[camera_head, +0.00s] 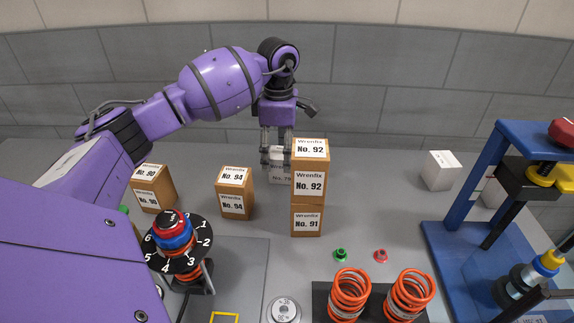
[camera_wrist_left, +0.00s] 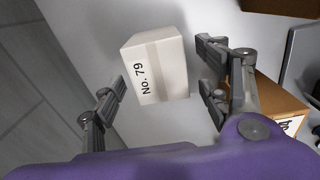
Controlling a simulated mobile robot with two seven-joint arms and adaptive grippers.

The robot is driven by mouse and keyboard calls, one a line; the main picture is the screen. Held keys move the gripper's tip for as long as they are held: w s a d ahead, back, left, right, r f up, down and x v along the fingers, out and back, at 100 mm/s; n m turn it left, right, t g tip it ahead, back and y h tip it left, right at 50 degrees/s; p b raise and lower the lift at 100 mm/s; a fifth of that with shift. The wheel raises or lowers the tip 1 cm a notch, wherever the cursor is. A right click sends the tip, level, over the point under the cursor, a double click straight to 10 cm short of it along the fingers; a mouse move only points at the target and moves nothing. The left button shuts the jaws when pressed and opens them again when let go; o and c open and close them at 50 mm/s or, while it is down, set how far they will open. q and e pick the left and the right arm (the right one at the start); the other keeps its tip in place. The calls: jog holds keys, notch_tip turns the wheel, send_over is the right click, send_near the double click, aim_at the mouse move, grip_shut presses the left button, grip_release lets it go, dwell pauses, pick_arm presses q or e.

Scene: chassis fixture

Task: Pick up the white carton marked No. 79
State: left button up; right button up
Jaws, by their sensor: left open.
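The white carton marked No. 79 (camera_head: 280,178) stands at the back of the table, partly hidden behind the stacked brown cartons and by my gripper. In the left wrist view the white carton (camera_wrist_left: 158,68) shows whole, with its No. 79 label readable along one side. My left gripper (camera_head: 276,156) is open and points down over the carton. In the left wrist view its fingers lie on either side of the carton, with a visible gap on each side. My right gripper is not in view.
Brown carton No. 92 (camera_head: 310,186) sits on carton No. 91 (camera_head: 306,221), in front of the white carton and to its right. Carton No. 94 (camera_head: 233,204) and carton No. 90 (camera_head: 148,200) stand left. Another white box (camera_head: 440,171) and a blue frame (camera_head: 452,235) are right.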

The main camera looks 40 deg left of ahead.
pick_arm(q)
jog(key=f, duration=0.5)
jog(key=shift+w+d+f+p, duration=0.2)
jog(key=shift+d+p, duration=0.15)
jog(key=shift+p, duration=0.05)
jog(key=c, duration=1.6)
